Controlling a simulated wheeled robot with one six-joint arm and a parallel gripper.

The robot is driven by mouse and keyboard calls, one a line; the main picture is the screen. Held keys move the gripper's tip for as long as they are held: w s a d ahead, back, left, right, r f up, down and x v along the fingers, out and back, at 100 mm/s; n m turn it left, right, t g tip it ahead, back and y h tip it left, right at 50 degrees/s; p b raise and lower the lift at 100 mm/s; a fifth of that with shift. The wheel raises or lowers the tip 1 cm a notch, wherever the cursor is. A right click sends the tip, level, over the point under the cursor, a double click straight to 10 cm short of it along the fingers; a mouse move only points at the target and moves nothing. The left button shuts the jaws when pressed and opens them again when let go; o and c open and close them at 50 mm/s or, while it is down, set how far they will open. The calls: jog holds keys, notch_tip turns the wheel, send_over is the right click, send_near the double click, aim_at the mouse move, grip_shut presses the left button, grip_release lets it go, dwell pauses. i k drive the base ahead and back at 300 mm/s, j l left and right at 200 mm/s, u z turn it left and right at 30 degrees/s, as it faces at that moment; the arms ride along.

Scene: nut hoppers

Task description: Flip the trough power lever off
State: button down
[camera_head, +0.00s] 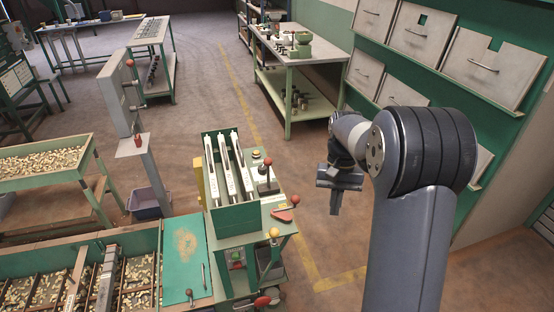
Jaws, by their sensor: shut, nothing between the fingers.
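The trough unit (236,218) stands at the picture's centre, a green box with several pale sloping rails. On its right deck a dark lever with a red ball knob (267,162) stands upright from a dark base. A red flat handle with a red knob (295,201) lies at the deck's right edge. A yellow-knobbed lever (274,233) is on the front. I cannot tell which of these is the power lever. My gripper (335,208) is shut and empty, pointing down, right of the unit and apart from it.
A green workbench (310,60) stands behind, with drawer-like hoppers (410,35) on the right wall. Nut bins (45,160) and a compartment trough (130,240) are at left. Floor between unit and workbench is clear.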

aim_at(279, 213)
jog(key=i+l+u, duration=0.25)
jog(key=i, duration=0.2)
jog(key=i+l+u, duration=0.2)
jog(key=i, duration=0.2)
jog(key=j, duration=0.1)
